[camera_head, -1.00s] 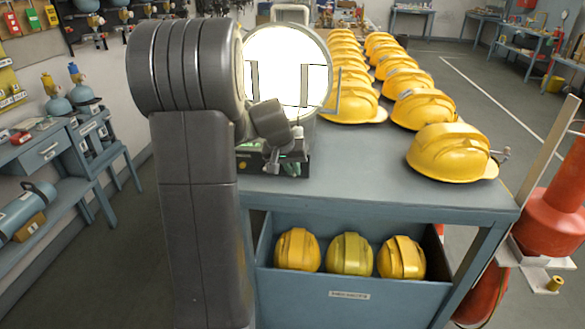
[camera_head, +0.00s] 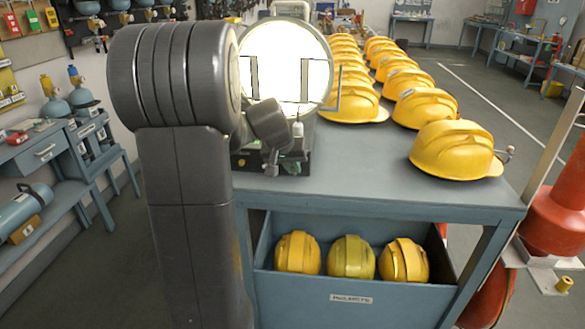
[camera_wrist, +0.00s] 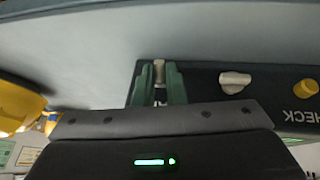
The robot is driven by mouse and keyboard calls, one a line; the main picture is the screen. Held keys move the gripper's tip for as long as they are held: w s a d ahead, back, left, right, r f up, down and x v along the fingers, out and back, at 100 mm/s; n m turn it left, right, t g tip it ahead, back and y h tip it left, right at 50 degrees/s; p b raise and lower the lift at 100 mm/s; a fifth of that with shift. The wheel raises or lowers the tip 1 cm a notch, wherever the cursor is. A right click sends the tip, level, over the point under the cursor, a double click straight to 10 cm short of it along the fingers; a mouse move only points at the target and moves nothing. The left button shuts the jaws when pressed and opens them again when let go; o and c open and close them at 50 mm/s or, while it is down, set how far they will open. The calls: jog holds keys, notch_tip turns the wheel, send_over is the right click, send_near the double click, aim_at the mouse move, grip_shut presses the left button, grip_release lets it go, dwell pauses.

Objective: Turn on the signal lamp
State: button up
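The signal lamp (camera_head: 284,60) stands on the near left of the blue workbench, with a large round face that glows bright white. Its dark base box (camera_head: 245,160) is partly hidden behind my arm. In the wrist view the dark panel (camera_wrist: 205,100) carries a pale knob (camera_wrist: 235,82), a yellow button (camera_wrist: 306,87) and the lettering "CHECK". My gripper (camera_wrist: 159,80) has its green fingers close around another pale knob (camera_wrist: 159,70), left of these. The knob fills the narrow gap between the fingers. In the head view my arm hides most of the gripper.
Rows of yellow helmets (camera_head: 455,150) stand on the workbench (camera_head: 370,180) right of the lamp. A bin (camera_head: 350,300) below holds three more. A red cylinder (camera_head: 558,215) is at the right. Open floor (camera_head: 100,270) lies at the left, before a blue side table (camera_head: 55,150).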

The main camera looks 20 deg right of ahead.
jog(key=o, duration=0.4)
jog(key=v, duration=1.4)
jog(key=shift+d, duration=0.1)
jog(key=shift+f, duration=0.1)
jog(key=x, duration=1.4)
jog(key=shift+f, duration=0.1)
jog(key=shift+w+r+p, duration=0.1)
jog(key=shift+r+p, duration=0.25)
jog(key=shift+p, duration=0.55)
jog(key=shift+f, duration=0.1)
